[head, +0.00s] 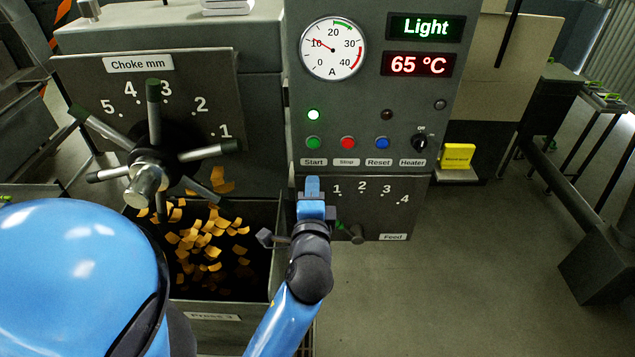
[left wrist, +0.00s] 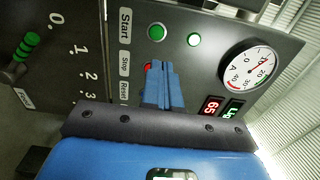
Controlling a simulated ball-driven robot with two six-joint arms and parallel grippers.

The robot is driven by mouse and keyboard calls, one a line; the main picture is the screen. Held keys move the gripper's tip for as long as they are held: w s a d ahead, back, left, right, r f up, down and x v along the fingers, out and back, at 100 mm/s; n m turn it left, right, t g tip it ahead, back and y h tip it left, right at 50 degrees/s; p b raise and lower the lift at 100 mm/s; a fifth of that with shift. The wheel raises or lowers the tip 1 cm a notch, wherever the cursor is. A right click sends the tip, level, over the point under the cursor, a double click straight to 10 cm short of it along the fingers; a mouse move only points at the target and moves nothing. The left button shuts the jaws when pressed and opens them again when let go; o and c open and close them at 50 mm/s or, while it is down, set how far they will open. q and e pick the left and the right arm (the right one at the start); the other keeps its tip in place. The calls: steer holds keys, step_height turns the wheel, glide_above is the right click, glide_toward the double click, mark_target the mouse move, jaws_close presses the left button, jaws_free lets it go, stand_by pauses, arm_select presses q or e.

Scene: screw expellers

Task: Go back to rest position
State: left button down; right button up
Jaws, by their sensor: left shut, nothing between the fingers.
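My left gripper (head: 312,190) is shut and empty. In the head view it is in front of the left end of the feed plate, just below the Start button (head: 313,143). In the left wrist view its blue fingers (left wrist: 161,85) overlap the red Stop button, which is partly hidden; I cannot tell whether they touch the panel. The feed lever with a green grip (head: 350,232) is just right of my left wrist, and the gripper is apart from it. My right gripper is not in view.
The control panel (head: 375,90) shows a gauge (head: 333,48), "Light" and "65 °C". The spoked choke wheel (head: 150,170) stands out at left above a bin (head: 215,318) with orange flakes. A yellow block (head: 458,157) sits right of the panel.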

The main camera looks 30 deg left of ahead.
arm_select(q)
steer(key=shift+w, duration=0.1)
steer(key=w+d+r+n+t+h, duration=0.2)
steer(key=d+t+h, duration=0.1)
steer(key=d+t, duration=0.15)
steer(key=s+d+f+n+h+b, duration=0.2)
steer(key=s+d+f+n+h, duration=0.1)
steer(key=s+d+f+h, duration=0.35)
steer(key=s+a+f+n+g+b, duration=0.2)
steer(key=s+f+n+b, duration=0.3)
steer(key=s+f, duration=1.1)
step_height(320, 180, down, 2)
steer(key=shift+a+f+n, duration=0.1)
steer(key=shift+a+n, duration=0.4)
steer(key=shift+n, duration=0.4)
